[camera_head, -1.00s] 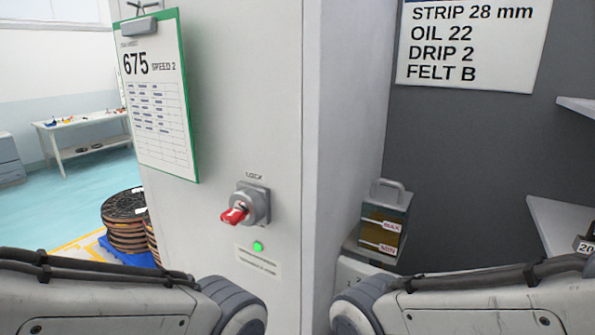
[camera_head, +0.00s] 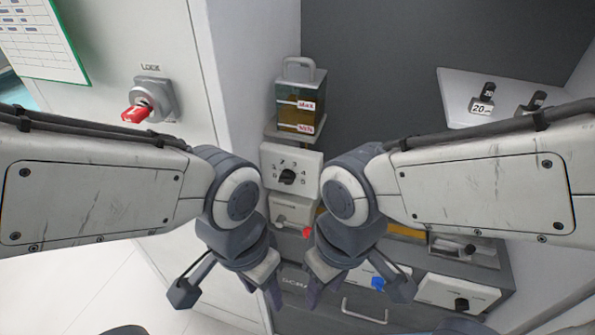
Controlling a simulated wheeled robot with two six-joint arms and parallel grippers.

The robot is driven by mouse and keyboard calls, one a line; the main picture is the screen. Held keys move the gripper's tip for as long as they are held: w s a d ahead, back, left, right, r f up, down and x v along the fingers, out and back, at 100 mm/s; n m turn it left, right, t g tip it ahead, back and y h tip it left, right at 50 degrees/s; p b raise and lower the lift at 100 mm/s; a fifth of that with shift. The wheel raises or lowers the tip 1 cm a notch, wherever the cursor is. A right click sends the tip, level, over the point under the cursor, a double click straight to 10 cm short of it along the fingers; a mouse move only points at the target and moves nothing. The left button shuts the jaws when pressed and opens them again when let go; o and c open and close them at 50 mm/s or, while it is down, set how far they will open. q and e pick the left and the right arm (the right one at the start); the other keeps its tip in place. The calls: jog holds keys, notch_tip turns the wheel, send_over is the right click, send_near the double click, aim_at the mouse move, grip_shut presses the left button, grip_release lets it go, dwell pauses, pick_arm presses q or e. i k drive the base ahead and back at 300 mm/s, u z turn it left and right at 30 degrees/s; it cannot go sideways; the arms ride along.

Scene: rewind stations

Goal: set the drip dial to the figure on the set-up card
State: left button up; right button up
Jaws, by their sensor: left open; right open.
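The drip dial looks to be the black knob (camera_head: 288,176) on a white box with figures around it, below the oil reservoir (camera_head: 301,103). Its pointer is too small to read. The set-up card is out of view now; in the earlier view it read DRIP 2. My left gripper (camera_head: 263,294) is open and empty, below and left of the dial. My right gripper (camera_head: 325,290) is open and empty, below and right of it. Neither touches the dial.
A red-handled lock switch (camera_head: 137,112) is on the left cabinet. A small red lever (camera_head: 306,232) sits below the dial. A blue knob (camera_head: 377,283) and another black knob (camera_head: 461,304) are at lower right. A shelf (camera_head: 460,90) holds weights marked 20.

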aim_at(288, 177)
jog(key=z, duration=0.05)
jog(key=k, duration=1.2)
jog(key=u, duration=0.25)
jog(key=i, duration=0.75)
jog(key=z, duration=0.25)
